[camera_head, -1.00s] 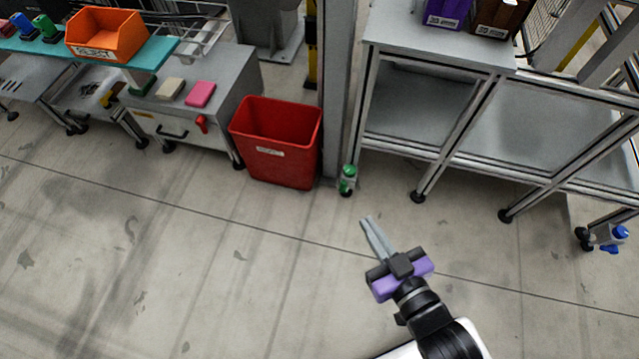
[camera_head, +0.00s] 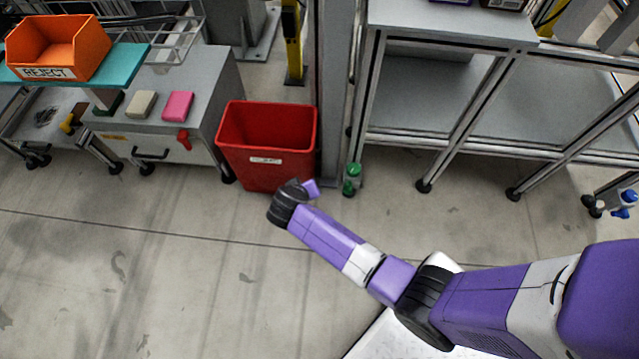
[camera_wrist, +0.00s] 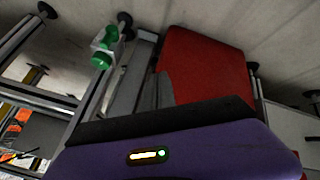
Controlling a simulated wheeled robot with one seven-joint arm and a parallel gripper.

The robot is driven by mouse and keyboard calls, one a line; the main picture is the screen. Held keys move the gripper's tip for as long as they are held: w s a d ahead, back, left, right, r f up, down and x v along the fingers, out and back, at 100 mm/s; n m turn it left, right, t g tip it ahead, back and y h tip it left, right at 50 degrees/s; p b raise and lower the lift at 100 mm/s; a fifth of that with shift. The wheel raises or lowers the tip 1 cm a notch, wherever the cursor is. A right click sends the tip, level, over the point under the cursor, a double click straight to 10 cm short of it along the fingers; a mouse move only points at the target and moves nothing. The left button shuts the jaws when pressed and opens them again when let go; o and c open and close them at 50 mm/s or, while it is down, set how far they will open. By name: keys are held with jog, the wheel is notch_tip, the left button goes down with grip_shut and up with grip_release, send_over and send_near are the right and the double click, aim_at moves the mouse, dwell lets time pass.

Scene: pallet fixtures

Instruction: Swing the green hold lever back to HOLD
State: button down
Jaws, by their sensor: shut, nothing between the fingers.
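A small green fitting (camera_head: 352,179) with a pale body stands low at the foot of the grey post, just right of the red bin. It looks like the green hold lever, but its marks are too small to read. It also shows at the upper left of the wrist view (camera_wrist: 104,47). My gripper (camera_wrist: 154,92) is shut and empty, with its grey fingers showing above its purple body in the wrist view. In the head view its fingers are hidden behind my wrist, in front of the red bin and left of the green fitting. I see no contact with it.
The red bin (camera_head: 266,148) stands close behind my wrist. The grey post (camera_head: 333,90) and a metal frame table (camera_head: 455,28) stand right of it. A blue fitting (camera_head: 627,199) is far right. Floor in front is clear.

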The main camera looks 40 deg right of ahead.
jog(key=s, duration=0.1)
jog(key=s+d+f+m+g, duration=0.1)
jog(key=s, duration=0.1)
jog(key=s+m+g+h, duration=0.1)
jog(key=shift+s+d+f, duration=0.25)
jog(key=shift+s+d, duration=0.1)
jog(key=shift+f, duration=0.1)
jog(key=b, duration=0.6)
send_near(344, 187)
jog(key=x, duration=0.4)
jog(key=shift+w, duration=0.1)
